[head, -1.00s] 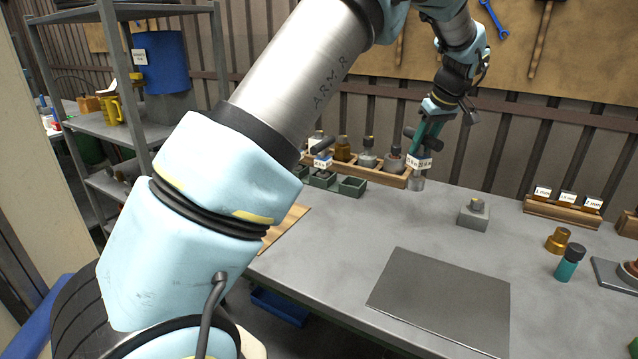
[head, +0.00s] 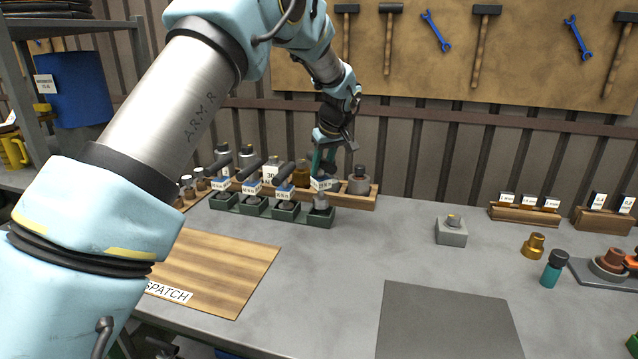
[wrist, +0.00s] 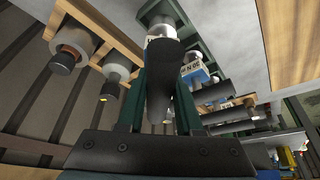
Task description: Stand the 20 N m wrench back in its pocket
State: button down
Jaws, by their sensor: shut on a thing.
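My gripper (head: 325,165) is shut on the upright wrench (head: 325,183), which has a black handle, a blue-and-white label and a grey lower end. I cannot read its label. In the wrist view its dark handle (wrist: 163,80) stands between the green fingers of my gripper (wrist: 160,105). The wrench's lower end is at the rightmost pocket (head: 318,218) of the dark green pocket row. I cannot tell how deep it sits or whether it touches the bottom. Other labelled wrenches (head: 284,190) stand in the pockets to its left.
A wooden rack (head: 360,203) with bottles and a grey jar (head: 359,181) stands close behind the pockets. A wooden dispatch board (head: 215,270) lies in front, left. A grey block (head: 451,233) and dark mat (head: 445,320) lie to the right. The bench between is clear.

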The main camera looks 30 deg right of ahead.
aim_at(323, 178)
jog(key=shift+f+p, duration=0.7)
jog(key=shift+f, duration=1.55)
jog(key=shift+f+b, duration=0.15)
jog(key=shift+b, duration=0.15)
jog(key=c, duration=0.6)
grip_release()
